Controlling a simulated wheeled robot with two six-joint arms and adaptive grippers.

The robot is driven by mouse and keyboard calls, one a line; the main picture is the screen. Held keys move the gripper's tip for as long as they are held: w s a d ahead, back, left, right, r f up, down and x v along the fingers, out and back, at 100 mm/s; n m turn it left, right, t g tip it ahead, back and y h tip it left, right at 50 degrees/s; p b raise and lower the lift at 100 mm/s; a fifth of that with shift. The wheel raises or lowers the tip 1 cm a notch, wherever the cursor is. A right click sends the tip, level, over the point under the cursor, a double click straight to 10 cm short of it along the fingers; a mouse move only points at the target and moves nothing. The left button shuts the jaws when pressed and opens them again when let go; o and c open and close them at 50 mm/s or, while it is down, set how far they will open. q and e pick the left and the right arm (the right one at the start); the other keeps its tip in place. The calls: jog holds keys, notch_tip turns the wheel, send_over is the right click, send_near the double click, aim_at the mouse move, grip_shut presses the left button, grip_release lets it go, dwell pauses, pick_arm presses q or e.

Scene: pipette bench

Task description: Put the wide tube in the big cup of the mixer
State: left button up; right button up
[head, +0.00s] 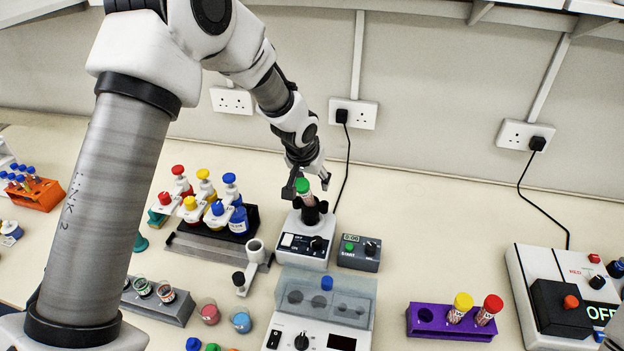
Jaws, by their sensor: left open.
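A wide tube with a green cap (303,186) stands, slightly tilted, at the black cup (314,215) on top of the mixer (301,249). Its lower end is hidden by the cup, so it looks to be inside; how deep I cannot tell. My left gripper (308,181) is open, with its fingers right at and just behind the green cap. Whether a finger touches the cap I cannot tell. A purple rack (424,331) at lower right holds a yellow-capped tube (460,307) and a red-capped tube (488,309), with one empty hole at its left. My right gripper is not in view.
A small timer box (358,254) stands right of the mixer. A lidded device (322,318) is in front. A control box (552,300) is at far right. Bench space right of the timer is clear.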

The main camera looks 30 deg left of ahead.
pick_arm(q)
jog(key=v, duration=1.1)
jog(key=shift+s+r, duration=0.25)
jog(key=shift+r, duration=0.1)
jog(key=shift+w, duration=0.15)
jog(key=shift+f, duration=0.1)
